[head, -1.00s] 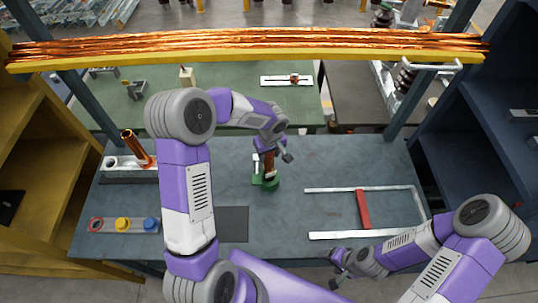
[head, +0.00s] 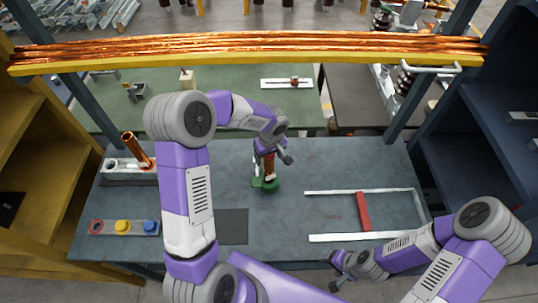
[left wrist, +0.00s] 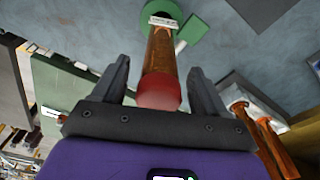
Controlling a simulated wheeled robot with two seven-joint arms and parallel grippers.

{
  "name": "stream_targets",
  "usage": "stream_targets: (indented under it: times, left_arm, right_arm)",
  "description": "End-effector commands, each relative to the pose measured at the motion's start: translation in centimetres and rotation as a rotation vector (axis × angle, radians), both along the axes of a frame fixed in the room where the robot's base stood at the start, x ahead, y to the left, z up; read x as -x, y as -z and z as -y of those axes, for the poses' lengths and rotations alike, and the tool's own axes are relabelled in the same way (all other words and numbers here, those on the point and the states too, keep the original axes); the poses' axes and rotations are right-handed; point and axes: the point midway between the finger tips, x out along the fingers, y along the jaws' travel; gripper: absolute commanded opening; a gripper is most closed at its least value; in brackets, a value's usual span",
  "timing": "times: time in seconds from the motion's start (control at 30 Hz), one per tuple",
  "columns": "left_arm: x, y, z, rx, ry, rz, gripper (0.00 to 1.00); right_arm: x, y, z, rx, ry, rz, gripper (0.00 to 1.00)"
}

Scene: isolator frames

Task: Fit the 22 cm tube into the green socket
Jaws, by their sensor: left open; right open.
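The copper tube (left wrist: 162,55) with a red near end stands on the green socket (head: 265,184), its far end at the socket beside a white label. In the head view the tube (head: 270,165) looks roughly upright, partly hidden by my left gripper. My left gripper (head: 269,152) is open above the socket. In the left wrist view the red end lies between its fingers (left wrist: 158,85), with gaps on both sides. How deep the tube sits in the socket cannot be told. My right gripper (head: 340,272) is open and empty near the table's front edge.
A pale rack (head: 122,176) with a leaning copper tube is at left. A strip (head: 107,227) with red, yellow and blue fittings lies in front of it. A metal frame with a red bar (head: 363,211) lies at right. A yellow beam (head: 250,58) carrying copper tubes spans the back.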

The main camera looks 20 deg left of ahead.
Motion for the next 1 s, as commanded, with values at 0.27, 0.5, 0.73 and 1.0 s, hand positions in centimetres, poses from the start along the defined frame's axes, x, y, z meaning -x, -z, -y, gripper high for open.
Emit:
stream_targets:
  times: [0.27, 0.5, 0.73, 1.0]
  left_arm:
    - [0.3, -6.1, 0.6, -0.001, 0.001, 0.010, 0.72]
    - [0.7, -10.3, 1.0, 0.000, -0.001, 0.006, 0.72]
    - [0.9, -11.8, 1.1, 0.000, 0.001, 0.003, 0.72]
    - [0.9, -11.8, 1.1, 0.000, 0.001, 0.003, 0.72]
  right_arm:
    - [0.0, 0.3, 0.0, 0.000, 0.000, 0.000, 0.72]
    - [0.0, 0.4, 0.0, 0.000, 0.000, 0.000, 0.72]
    - [0.0, 0.5, 0.0, 0.000, 0.000, 0.000, 0.72]
    - [0.0, 0.5, 0.0, 0.000, 0.000, 0.000, 0.72]
